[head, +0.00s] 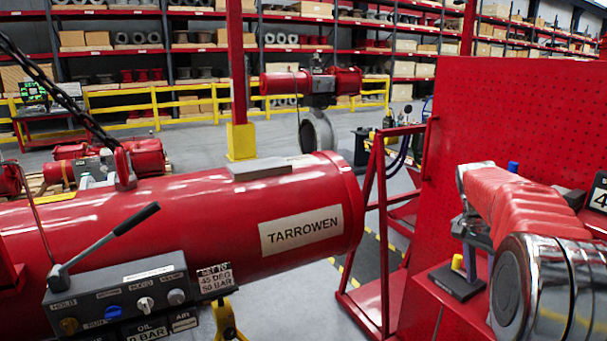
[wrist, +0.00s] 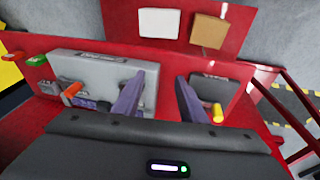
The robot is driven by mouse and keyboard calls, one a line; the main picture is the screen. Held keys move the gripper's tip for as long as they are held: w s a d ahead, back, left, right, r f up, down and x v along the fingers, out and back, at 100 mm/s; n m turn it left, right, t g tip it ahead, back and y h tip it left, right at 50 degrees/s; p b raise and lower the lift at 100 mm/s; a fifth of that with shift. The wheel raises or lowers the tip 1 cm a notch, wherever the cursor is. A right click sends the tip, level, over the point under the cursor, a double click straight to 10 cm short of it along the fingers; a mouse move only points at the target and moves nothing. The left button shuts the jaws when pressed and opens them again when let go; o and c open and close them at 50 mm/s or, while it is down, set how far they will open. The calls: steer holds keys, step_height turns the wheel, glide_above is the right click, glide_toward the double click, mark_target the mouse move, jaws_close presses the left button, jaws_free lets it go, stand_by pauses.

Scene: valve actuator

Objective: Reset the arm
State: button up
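My arm, in a red sleeve with a metal joint, is folded at the right of the head view. My gripper (wrist: 158,98) shows in the wrist view as two purple-grey fingers standing well apart. No object shows between the fingers, so it is open. In the head view the gripper is mostly hidden behind the arm. Below the fingers in the wrist view lies a red bench (wrist: 25,125) with a grey box (wrist: 85,66) that has an orange handle (wrist: 72,92). A dark block with a yellow-tipped peg (wrist: 217,113) is beside the right finger.
A large red cylinder (head: 200,205) marked TARROWEN fills the left, with a control panel (head: 125,295) and lever (head: 110,238) in front. A red pegboard (head: 535,110) stands behind my arm. A red frame (head: 377,225) stands between them. Open floor shows beyond.

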steer(key=s+a+n+t+y, duration=0.3)
steer(key=s+a+n, duration=1)
steer(key=s+a, duration=1.4)
steer(key=t, duration=0.3)
steer(key=shift+s+r, duration=0.2)
steer(key=shift+s, duration=0.15)
steer(key=shift+c, duration=0.9)
steer(key=shift+s, duration=0.15)
